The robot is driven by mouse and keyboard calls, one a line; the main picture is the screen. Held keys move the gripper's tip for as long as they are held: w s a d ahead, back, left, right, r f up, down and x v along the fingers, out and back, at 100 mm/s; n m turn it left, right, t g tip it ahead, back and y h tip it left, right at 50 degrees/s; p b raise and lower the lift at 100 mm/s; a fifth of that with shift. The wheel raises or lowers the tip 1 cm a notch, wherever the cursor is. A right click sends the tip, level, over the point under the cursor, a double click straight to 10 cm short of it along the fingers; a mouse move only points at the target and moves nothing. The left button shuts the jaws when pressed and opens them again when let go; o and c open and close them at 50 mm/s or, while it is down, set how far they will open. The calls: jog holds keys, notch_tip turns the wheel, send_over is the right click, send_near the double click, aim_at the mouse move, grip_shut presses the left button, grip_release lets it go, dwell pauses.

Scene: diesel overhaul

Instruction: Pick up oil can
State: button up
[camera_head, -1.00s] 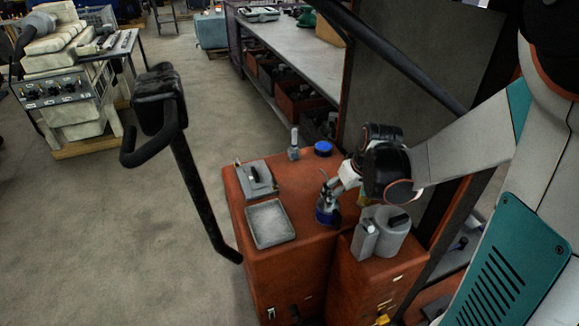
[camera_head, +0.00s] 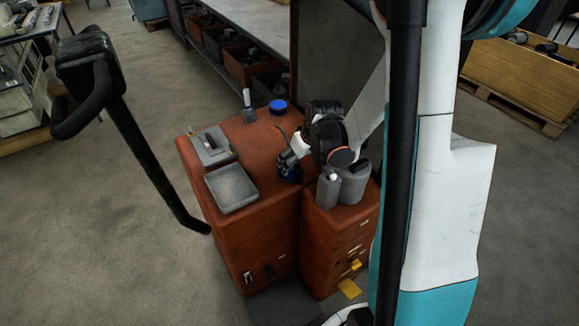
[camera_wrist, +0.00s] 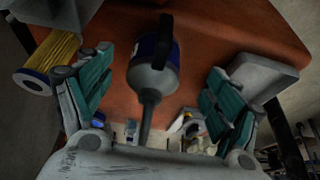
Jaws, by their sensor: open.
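The oil can (camera_wrist: 160,75), with a blue body, grey cone top and long thin spout, is in the middle of the wrist view. In the head view its blue body (camera_head: 291,174) shows low beside my gripper (camera_head: 290,158), on the red cabinet top, mostly hidden. In the wrist view my gripper (camera_wrist: 157,68) is open, with one teal-padded finger on each side of the can. Gaps show between the can and both fingers. The spout points toward the palm.
On the red cabinet (camera_head: 245,145) are a grey tray (camera_head: 231,188), a grey box (camera_head: 212,147), a blue-topped round item (camera_head: 278,106) and a small grey bottle (camera_head: 248,105). Grey containers (camera_head: 354,183) stand close at right. A yellow spool (camera_wrist: 50,58) lies left in the wrist view.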

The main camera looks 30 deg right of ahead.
aim_at(297, 165)
jog(key=b+x, duration=0.2)
jog(key=x, duration=0.2)
jog(key=shift+d+f, duration=0.15)
jog(key=shift+f, duration=0.2)
jog(key=c, duration=1.6)
jog(key=shift+r, duration=0.15)
jog(key=shift+c, duration=0.2)
